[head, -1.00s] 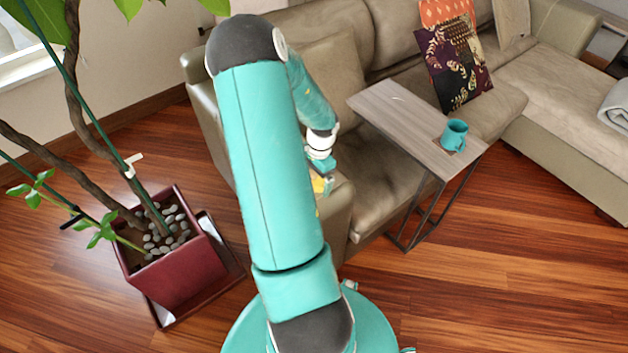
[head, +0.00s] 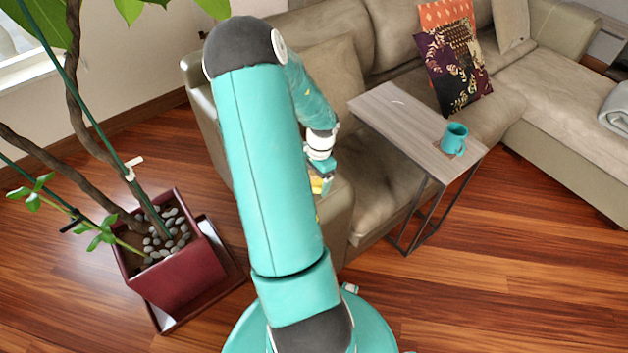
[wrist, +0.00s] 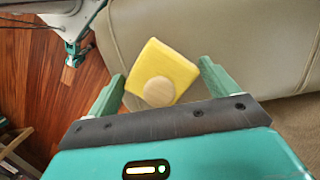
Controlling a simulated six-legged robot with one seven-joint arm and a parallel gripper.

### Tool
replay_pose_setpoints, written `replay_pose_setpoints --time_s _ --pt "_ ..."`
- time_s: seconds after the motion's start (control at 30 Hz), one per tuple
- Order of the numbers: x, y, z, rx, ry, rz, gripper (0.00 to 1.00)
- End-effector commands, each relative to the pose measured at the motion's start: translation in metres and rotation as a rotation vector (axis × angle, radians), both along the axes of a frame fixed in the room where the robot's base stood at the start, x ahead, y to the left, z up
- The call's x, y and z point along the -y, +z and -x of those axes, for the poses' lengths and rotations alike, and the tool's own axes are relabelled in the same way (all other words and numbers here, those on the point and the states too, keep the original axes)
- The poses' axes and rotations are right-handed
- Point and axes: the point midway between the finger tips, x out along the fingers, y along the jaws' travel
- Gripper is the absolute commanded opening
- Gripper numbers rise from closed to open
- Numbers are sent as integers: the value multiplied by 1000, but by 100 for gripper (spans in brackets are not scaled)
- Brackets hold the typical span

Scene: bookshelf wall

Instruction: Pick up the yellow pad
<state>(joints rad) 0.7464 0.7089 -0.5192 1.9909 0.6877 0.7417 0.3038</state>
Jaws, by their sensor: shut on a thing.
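The yellow pad (wrist: 172,66) is a rounded yellow block with a round, pale wood-coloured knob (wrist: 159,92) on its near side. In the wrist view it sits between the two teal fingers of my gripper (wrist: 161,69), tilted. My gripper is shut on it. In the head view my gripper (head: 324,172) hangs by the sofa's near armrest, and a small bit of the yellow pad (head: 317,185) shows at the fingers. The rest is hidden behind my arm and fingers.
The beige sofa (head: 385,205) is close to my gripper. A small side table (head: 400,120) with a teal mug (head: 454,138) stands to the right. A potted plant (head: 180,285) stands left. The wood floor at front right is clear.

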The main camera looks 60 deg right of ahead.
Motion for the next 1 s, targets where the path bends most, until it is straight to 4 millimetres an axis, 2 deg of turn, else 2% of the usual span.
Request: replay_pose_setpoints --time_s 0.1,0.37,0.4,0.6,0.7,0.83,1.0 --pt "0 22 -1 4 0 3 60" --pt "-8 81 51 6 -5 4 60" --pt "-9 85 63 3 -7 3 60" --pt "-17 104 110 3 -7 1 60" --pt "-19 111 124 2 -2 2 60" --pt "-21 115 135 1 -4 1 60" --pt "-22 117 139 1 -2 0 60"
